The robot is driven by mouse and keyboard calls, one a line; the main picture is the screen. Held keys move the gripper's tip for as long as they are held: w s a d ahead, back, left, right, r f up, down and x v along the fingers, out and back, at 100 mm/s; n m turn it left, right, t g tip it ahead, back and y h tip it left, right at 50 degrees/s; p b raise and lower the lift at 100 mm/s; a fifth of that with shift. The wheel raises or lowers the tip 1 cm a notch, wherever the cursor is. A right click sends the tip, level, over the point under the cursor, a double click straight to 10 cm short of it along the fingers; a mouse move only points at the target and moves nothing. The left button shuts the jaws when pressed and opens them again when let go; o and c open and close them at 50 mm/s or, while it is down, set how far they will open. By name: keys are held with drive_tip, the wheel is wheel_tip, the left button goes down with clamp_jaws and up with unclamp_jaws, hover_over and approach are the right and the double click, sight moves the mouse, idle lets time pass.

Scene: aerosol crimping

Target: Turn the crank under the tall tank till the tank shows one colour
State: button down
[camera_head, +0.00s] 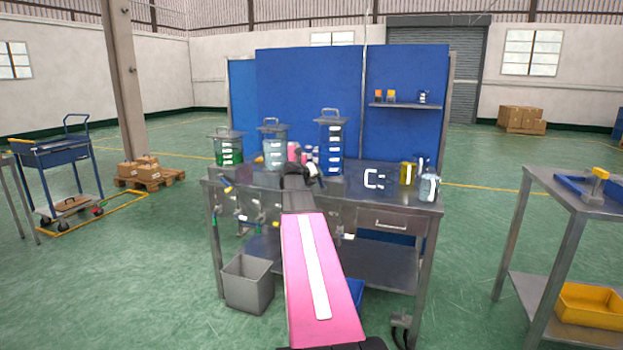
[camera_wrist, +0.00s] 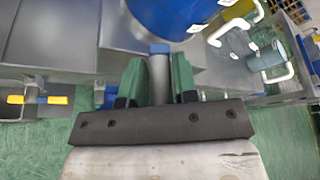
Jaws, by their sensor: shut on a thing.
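The tall tank (camera_head: 333,145) stands on the bench, right of two shorter tanks. It looks dark blue in the head view, with white marks on its front; whether it holds one colour is hard to tell against the blue panel. In the wrist view a blue round vessel (camera_wrist: 172,18), seemingly this tank, is at the top. My gripper (camera_wrist: 157,72) has its two green fingers shut on a grey post with a blue end (camera_wrist: 159,85), which appears to be the crank handle. My pink arm hides the crank in the head view.
A green-filled tank (camera_head: 228,150) and a pale tank (camera_head: 274,150) stand left on the steel bench (camera_head: 345,182). Bottles (camera_head: 407,173) are at its right end. A grey bin (camera_head: 248,284) is below. A yellow-and-blue handle (camera_wrist: 40,100) is left in the wrist view.

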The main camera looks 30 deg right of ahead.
drive_tip(key=shift+s+d+r, duration=0.1)
drive_tip(key=shift+d+r, duration=0.2)
drive_tip(key=shift+s+d, duration=0.3)
drive_tip(key=shift+s, duration=0.05)
drive_tip(key=shift+s+d, duration=0.1)
drive_tip(key=shift+s, duration=0.05)
drive_tip(key=c, duration=1)
unclamp_jaws()
drive_tip(key=shift+d, duration=0.1)
drive_tip(key=shift+c, duration=0.2)
drive_tip(key=shift+a, duration=0.2)
drive_tip(key=v, duration=1)
drive_tip(key=shift+s+r, duration=0.15)
drive_tip(key=shift+s, duration=0.05)
drive_tip(key=shift+a, duration=0.15)
